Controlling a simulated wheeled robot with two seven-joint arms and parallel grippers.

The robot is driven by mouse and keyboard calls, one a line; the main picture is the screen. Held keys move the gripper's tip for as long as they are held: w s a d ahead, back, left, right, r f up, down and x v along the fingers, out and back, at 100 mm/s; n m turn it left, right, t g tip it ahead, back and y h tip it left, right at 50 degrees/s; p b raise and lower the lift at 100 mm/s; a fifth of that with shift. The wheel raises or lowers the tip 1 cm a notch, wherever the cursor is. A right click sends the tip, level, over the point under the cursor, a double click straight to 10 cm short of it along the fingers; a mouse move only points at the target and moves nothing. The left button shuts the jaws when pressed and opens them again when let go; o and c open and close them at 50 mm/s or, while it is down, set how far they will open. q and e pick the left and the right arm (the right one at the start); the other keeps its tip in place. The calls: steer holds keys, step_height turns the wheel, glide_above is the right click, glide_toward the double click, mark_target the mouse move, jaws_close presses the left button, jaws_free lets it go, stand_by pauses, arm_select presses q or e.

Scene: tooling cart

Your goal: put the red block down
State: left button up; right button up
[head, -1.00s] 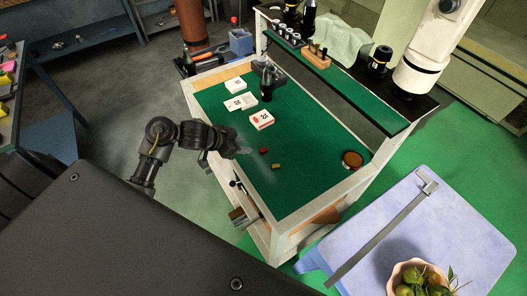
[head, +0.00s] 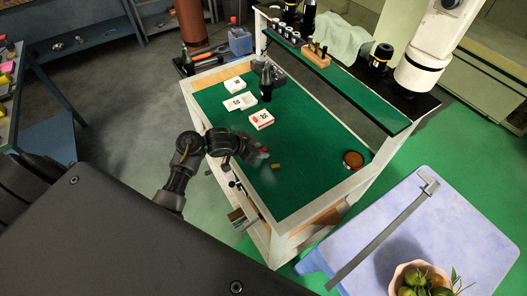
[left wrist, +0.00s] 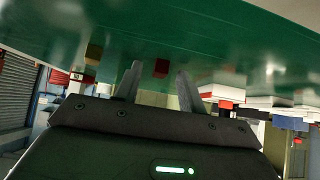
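The small red block (head: 264,150) lies on the green mat of the cart (head: 310,185), near its left side. It also shows in the left wrist view (left wrist: 161,68), in the gap between the fingers but apparently beyond their tips. My left gripper (head: 257,156) is low over the mat, right beside the block. In the left wrist view its two fingers (left wrist: 157,75) stand apart, with nothing visibly clamped between them. My right gripper is in neither view.
A small tan block (head: 275,166) lies close to the red one. White boxes (head: 261,120) and a dark bottle (head: 266,80) stand farther back. A round red-brown tin (head: 352,160) is at the right. The mat's middle is clear.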

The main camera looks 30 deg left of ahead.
arm_select(q)
jaws_close()
stand_by(0.3)
